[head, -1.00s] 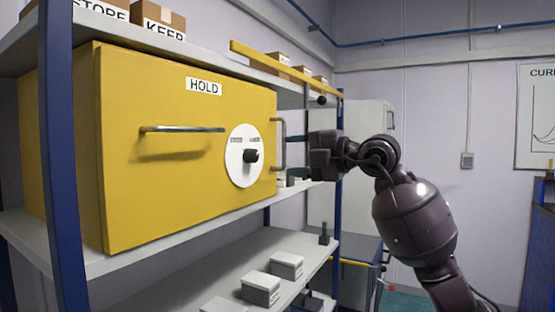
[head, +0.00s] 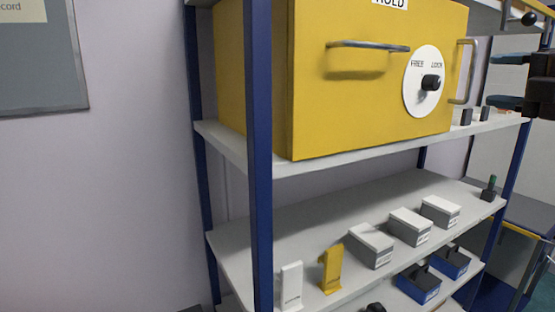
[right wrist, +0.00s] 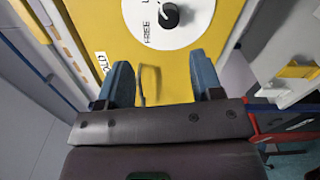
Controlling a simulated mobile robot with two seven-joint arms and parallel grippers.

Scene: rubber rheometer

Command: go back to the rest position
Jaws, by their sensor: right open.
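My right gripper (head: 494,80) is at the right edge of the head view, with its two blue fingers apart and nothing between them. It is to the right of the yellow box (head: 310,100) and apart from it in the picture. In the right wrist view the open fingers (right wrist: 161,75) point toward the box front, with the white dial and black knob (right wrist: 169,15) beyond them. The box front has a metal bar handle (head: 368,45), a side handle (head: 467,72) and the black knob (head: 431,82) on a dial marked FREE and LOCK. My left gripper is not in view.
The box stands on a shelf rack with blue posts (head: 259,150). The shelf below holds white-topped boxes (head: 371,245), a yellow holder (head: 331,269) and a white holder (head: 290,285). Blue bins (head: 418,284) stand lower. The wall to the left is bare except for a board (head: 45,70).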

